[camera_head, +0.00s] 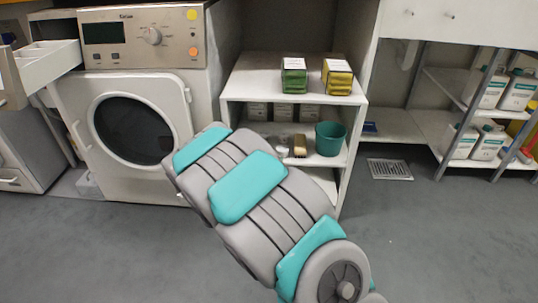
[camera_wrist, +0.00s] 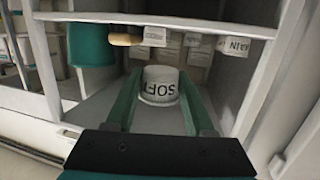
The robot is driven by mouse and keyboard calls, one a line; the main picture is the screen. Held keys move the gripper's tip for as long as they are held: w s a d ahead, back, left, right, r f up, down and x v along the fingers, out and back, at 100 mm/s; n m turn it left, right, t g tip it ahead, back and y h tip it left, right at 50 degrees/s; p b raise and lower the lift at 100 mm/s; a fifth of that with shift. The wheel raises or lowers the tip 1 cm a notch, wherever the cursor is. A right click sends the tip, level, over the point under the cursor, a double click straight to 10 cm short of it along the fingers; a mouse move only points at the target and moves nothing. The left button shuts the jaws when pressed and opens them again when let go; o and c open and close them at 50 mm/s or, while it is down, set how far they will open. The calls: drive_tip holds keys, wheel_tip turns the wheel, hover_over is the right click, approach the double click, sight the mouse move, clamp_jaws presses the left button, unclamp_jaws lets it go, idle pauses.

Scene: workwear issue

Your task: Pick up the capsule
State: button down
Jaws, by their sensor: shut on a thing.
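The capsule appears to be the small white round container with black letters reading "SOFT" (camera_wrist: 160,86) in the wrist view. It sits between the two green fingers of my gripper (camera_wrist: 161,80), which is shut on it. The wrist view looks turned over, with the shelf things hanging from the top. The capsule is at the open front of the shelf unit; I cannot tell if it is clear of the shelf board. In the head view my grey and teal arm covers my gripper, and I cannot make out the capsule there.
The white shelf unit (camera_head: 349,100) holds a teal bucket (camera_head: 330,138), a brush (camera_head: 300,146) and several small boxes (camera_head: 308,113). Green (camera_head: 294,76) and yellow (camera_head: 337,77) boxes stand on top. A washing machine (camera_head: 182,88) is left. Floor on the right is open.

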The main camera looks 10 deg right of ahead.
drive_tip(key=shift+s+r, duration=0.2)
drive_tip(key=shift+s, duration=0.65)
drive_tip(key=shift+s+p, duration=1.1)
drive_tip(key=shift+p, duration=1.25)
